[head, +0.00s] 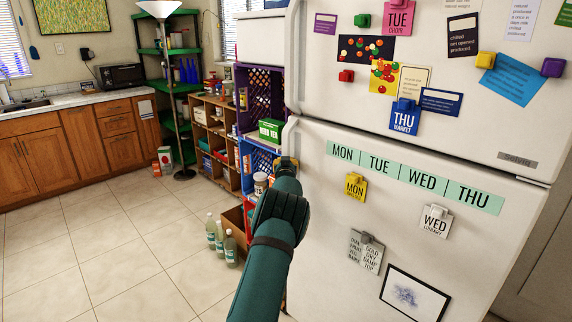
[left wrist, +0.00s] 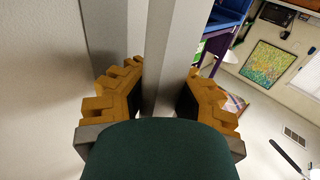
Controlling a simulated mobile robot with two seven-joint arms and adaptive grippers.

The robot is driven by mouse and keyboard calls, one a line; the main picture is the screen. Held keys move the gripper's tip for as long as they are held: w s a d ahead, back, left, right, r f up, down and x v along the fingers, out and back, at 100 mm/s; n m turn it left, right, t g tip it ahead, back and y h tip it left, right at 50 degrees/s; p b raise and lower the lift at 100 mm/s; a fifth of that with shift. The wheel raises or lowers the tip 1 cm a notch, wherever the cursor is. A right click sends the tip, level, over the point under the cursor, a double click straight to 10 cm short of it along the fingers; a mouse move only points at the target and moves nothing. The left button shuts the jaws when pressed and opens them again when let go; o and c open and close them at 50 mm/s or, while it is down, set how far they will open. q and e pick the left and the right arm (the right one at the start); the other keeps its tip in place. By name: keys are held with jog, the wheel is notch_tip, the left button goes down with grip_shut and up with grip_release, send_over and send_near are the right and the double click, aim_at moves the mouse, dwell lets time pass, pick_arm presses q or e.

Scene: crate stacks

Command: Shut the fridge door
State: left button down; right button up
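The white fridge fills the right of the head view, with an upper door (head: 440,75) and a lower door (head: 320,225). I cannot tell clearly whether either door stands ajar. My left arm reaches up to the left edge of the lower door, where my left gripper (head: 287,163) is, near its upper part. In the left wrist view, the yellow fingers of my left gripper (left wrist: 165,95) are apart, one each side of a grey upright bar (left wrist: 160,50), which looks like the door handle. I see no clear grip on it. My right gripper is not in view.
A shelf of crates and goods (head: 262,90) stands just left of the fridge. Several bottles (head: 220,240) and a cardboard box (head: 236,220) are on the floor there. The tiled floor (head: 120,250) left of my arm is clear. Wooden cabinets (head: 40,155) stand beyond.

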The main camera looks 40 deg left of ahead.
pick_arm(q)
jog(key=shift+w+d+f+h, duration=0.15)
jog(key=shift+w+d+f, duration=0.15)
jog(key=shift+d, duration=0.1)
jog(key=shift+w+d+f+h, duration=0.15)
jog(key=shift+w+d, duration=0.1)
jog(key=shift+d, duration=0.15)
jog(key=c, duration=0.7)
grip_release()
jog(key=shift+w+d+r, duration=0.1)
jog(key=shift+d, duration=0.15)
jog(key=shift+o, duration=0.2)
jog(key=shift+r, duration=0.2)
jog(key=shift+r, duration=0.1)
jog(key=v, duration=1.2)
jog(key=shift+s+a+f, duration=0.25)
